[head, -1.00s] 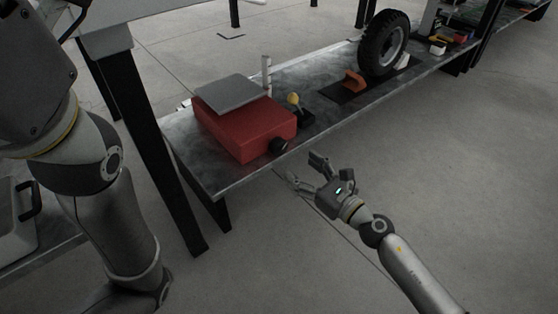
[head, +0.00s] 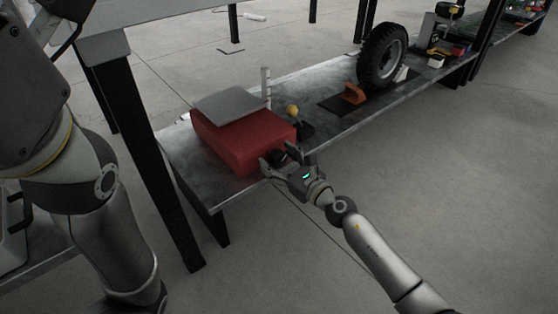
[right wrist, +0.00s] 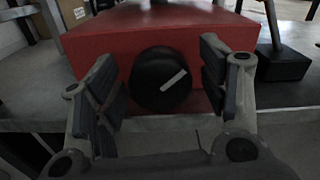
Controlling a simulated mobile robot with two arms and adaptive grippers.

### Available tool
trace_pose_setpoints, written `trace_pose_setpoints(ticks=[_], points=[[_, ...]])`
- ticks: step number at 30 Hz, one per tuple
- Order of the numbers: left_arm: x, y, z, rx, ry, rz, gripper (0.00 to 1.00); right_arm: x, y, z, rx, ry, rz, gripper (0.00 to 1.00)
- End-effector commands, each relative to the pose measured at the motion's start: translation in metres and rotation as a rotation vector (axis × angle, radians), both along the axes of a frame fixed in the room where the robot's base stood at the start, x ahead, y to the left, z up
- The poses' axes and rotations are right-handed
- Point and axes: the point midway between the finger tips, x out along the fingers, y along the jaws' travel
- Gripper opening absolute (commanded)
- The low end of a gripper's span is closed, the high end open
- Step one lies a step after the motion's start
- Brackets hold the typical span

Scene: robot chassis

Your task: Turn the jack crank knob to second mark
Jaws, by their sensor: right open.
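The red jack box (head: 236,139) with a grey plate (head: 240,104) on top stands on the metal bench. Its black crank knob (right wrist: 160,79) is on the front face, with a pale pointer line slanting up to the right in the right wrist view. My right gripper (head: 279,160) is at the knob in the head view. In the right wrist view, its open fingers (right wrist: 160,85) stand on either side of the knob, with gaps visible. The knob is mostly hidden by the gripper in the head view. My left gripper is out of view; only my left arm shows.
A white upright post (head: 266,86) stands behind the box. A yellow-knobbed lever (head: 294,111) is just right of it. An orange-handled item (head: 354,94) and a tire (head: 382,56) are further along the bench (head: 203,190). Open floor lies in front.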

Motion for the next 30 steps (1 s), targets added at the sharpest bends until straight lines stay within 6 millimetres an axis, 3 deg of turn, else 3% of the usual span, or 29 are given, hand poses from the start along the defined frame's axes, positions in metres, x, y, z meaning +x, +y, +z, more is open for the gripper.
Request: trace_pose_setpoints(ticks=[5, 16, 20, 30], points=[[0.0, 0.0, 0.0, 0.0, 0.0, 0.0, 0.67, 0.0, 0.0, 0.0, 0.0, 0.0, 0.0, 0.67], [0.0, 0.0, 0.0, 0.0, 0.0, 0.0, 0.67, 0.0, 0.0, 0.0, 0.001, 0.001, 0.0, 0.21], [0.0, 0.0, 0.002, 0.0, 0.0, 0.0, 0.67, 0.0, 0.0, 0.001, 0.028, 0.02, 0.0, 0.21], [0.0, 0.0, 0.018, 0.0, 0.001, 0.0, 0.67, 0.0, -0.001, 0.002, 0.352, 0.255, -0.001, 0.21]])
